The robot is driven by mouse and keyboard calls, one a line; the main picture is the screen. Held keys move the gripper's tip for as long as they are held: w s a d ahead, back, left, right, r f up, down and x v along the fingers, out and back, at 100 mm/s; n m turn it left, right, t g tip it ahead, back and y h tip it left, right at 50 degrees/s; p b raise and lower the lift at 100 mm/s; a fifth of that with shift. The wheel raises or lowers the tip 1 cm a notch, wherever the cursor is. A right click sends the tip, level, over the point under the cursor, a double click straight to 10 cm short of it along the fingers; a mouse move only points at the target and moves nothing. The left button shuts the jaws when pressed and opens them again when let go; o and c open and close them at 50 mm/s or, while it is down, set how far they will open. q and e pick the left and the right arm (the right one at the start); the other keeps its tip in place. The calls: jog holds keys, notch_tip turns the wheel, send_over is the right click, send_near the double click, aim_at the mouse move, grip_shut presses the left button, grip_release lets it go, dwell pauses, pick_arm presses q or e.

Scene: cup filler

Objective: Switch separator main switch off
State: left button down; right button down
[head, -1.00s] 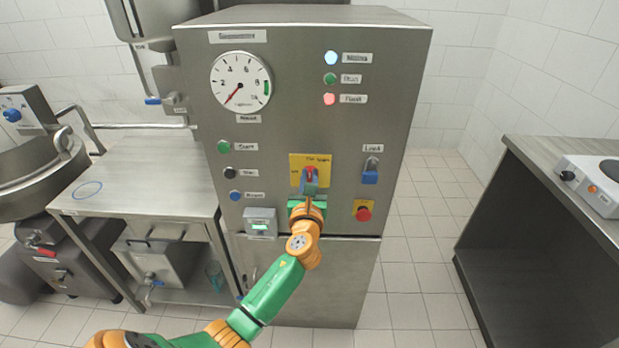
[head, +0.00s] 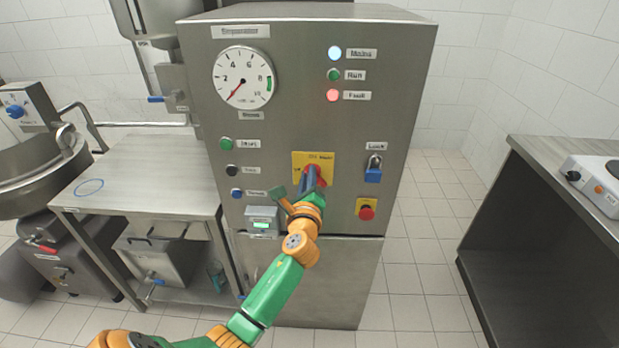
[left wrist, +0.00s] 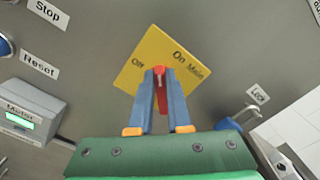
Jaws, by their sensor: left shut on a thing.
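The main switch is a red rotary handle (left wrist: 161,92) on a yellow plate (head: 327,162) on the front of the steel separator cabinet (head: 300,115). The plate (left wrist: 140,72) looks tilted in the left wrist view, with "On" and "Off" marks. My left gripper (head: 313,178) is at the plate. In the left wrist view its two blue fingers (left wrist: 160,80) are shut on the red handle, one on each side. The handle's tip points between "Off" and "On". In the head view the fingers partly hide the switch. My right gripper is not in view.
The Mains lamp (head: 334,53) and red Fault lamp (head: 333,95) are lit. A blue padlock (head: 373,171) and a red emergency button (head: 366,212) are to the right. The meter box (head: 262,221) is lower left. Buttons line the cabinet's left side.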

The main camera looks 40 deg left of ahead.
pick_arm(q)
jog(key=n+b, duration=0.1)
jog(key=n, duration=0.5)
jog(key=f+n+b, duration=0.1)
jog(key=n, duration=0.2)
jog(key=shift+s+a+b, duration=0.1)
jog(key=shift+a+b, duration=0.05)
jog(key=shift+b, duration=0.15)
jog(key=shift+n, duration=0.4)
jog(key=c, duration=0.9)
grip_release()
jog(key=shift+o, duration=0.2)
jog(key=v, duration=0.7)
jog(key=shift+b, duration=0.3)
